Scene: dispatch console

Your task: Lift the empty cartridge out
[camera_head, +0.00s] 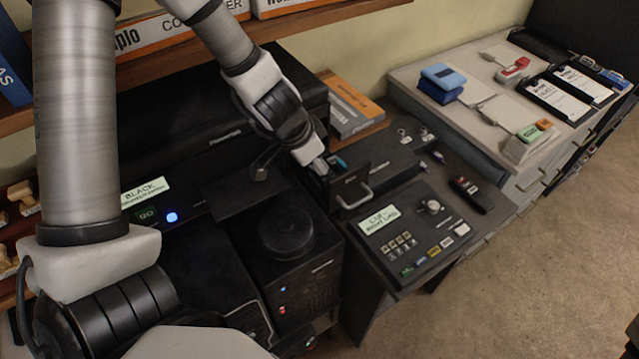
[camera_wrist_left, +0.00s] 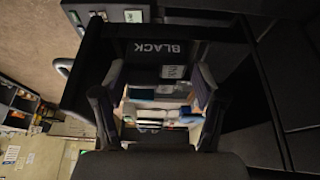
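My left gripper (camera_head: 322,166) reaches down from the upper left to the open black drawer (camera_head: 350,188) with a metal handle. In the left wrist view, the two dark fingers of my left gripper (camera_wrist_left: 158,82) stand apart, over the drawer (camera_wrist_left: 215,38) marked BLACK. A pale label (camera_wrist_left: 173,72) sits just below that word. Light and blue shapes (camera_wrist_left: 158,110) show between the fingers; I cannot tell whether they are the cartridge. In the head view a small blue piece (camera_head: 339,162) shows beside the fingertips. My right gripper is out of view.
A control panel (camera_head: 425,235) with a knob and buttons lies right of the drawer. Grey and orange boxes (camera_head: 350,108) stand behind. A cabinet (camera_head: 480,100) with small items is at right.

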